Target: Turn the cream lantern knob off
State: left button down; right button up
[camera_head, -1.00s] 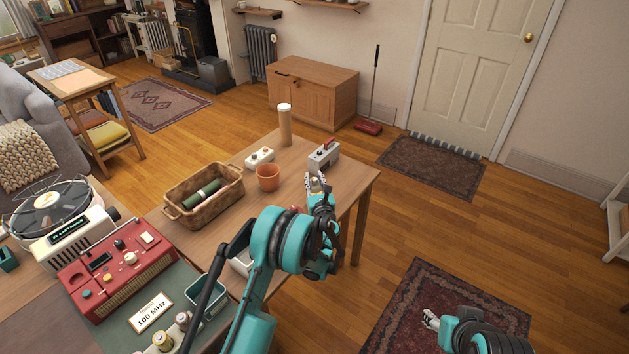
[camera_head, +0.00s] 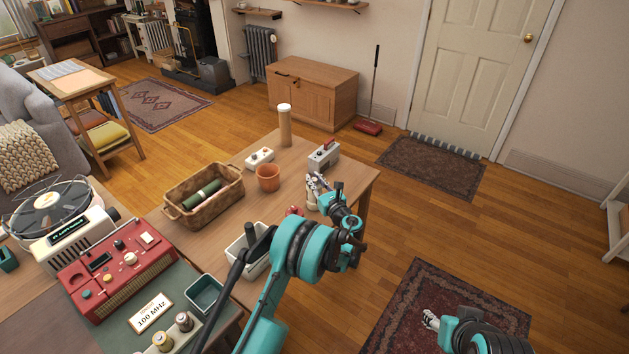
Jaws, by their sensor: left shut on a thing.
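A small cream object (camera_head: 311,206), which looks like the lantern, stands near the table's right edge, mostly hidden by my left gripper. My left gripper (camera_head: 317,182) is right at its top, and its fingers are shut on a small part there, apparently the knob. The knob itself and its setting cannot be made out. My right gripper (camera_head: 430,320) is low at the bottom right, over the patterned rug and away from the table; its finger gap is too small to read.
The wooden table (camera_head: 225,230) also holds a wicker basket (camera_head: 175,211), a terracotta pot (camera_head: 268,178), a grey switch box (camera_head: 324,156), a white knob box (camera_head: 259,157), a tall cylinder (camera_head: 285,127) and a white bin (camera_head: 238,246). A small red item (camera_head: 294,211) lies beside the gripper.

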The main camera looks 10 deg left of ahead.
pick_arm(q)
jog(key=c, duration=1.4)
grip_release()
jog(key=shift+o, duration=0.2)
jog(key=v, duration=1.2)
jog(key=s+a+r+n+g+h, duration=0.5)
jog(key=s+a+r+n, duration=0.4)
jog(key=s+r+n, duration=0.3)
jog(key=s+d+f+n+h, duration=0.1)
jog(key=s+d+n+h, duration=0.1)
jog(key=s+n, duration=0.6)
jog(key=s+d+f+n+g+h, duration=0.1)
jog(key=s+n+h, duration=0.3)
jog(key=s, duration=1.3)
jog(key=d+n, duration=0.1)
jog(key=n, duration=0.3)
jog(key=shift+g+h, duration=0.3)
